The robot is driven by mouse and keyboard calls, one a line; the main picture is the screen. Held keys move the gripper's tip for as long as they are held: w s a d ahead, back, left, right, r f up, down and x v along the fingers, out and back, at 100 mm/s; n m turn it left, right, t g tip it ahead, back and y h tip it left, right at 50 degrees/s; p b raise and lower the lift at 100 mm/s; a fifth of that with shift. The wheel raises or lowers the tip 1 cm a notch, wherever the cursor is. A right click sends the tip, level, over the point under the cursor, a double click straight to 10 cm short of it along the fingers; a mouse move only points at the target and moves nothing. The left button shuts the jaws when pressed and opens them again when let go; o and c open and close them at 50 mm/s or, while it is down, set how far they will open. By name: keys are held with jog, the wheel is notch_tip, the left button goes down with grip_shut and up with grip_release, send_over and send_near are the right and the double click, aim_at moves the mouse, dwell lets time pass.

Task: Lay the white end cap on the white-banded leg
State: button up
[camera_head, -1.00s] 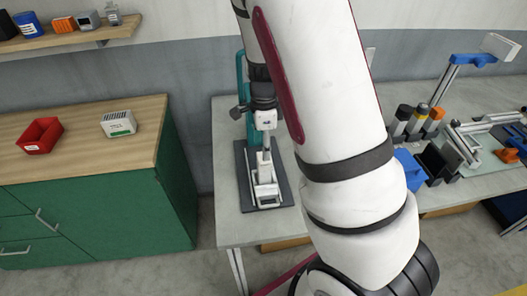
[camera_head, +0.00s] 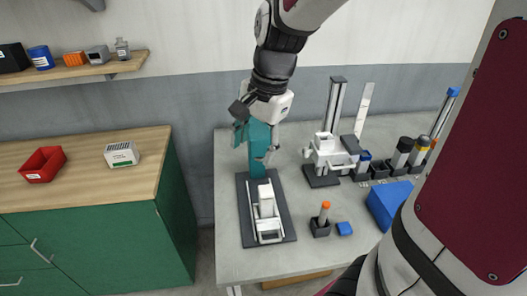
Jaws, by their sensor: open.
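I cannot make out the white end cap for certain. My arm's near links hide the right part of the bench.
Below my gripper is a white fixture (camera_head: 266,228) on a dark plate (camera_head: 286,222). A white stand (camera_head: 324,152), an orange-topped post (camera_head: 323,218) and a blue bin (camera_head: 388,205) stand to the right. A green cabinet (camera_head: 175,215) is left, across a gap.

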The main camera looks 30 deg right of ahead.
jog(key=s+a+r+n+t, duration=0.1)
jog(key=s+a+r+n, duration=0.1)
jog(key=s+r+n, duration=0.2)
jog(key=s+a+r+n+t+h, duration=0.1)
jog(key=s+a+r+n+t, duration=0.1)
jog(key=s+n, duration=0.7)
notch_tip(320, 180, up, 2)
jog(key=shift+a+r+n+t, duration=0.1)
jog(key=shift+a+n+t, duration=0.2)
jog(key=shift+a+n, duration=0.15)
jog(key=shift+w+f+b, duration=1.05)
jog(key=shift+w+f, duration=0.05)
jog(key=shift+w, duration=0.05)
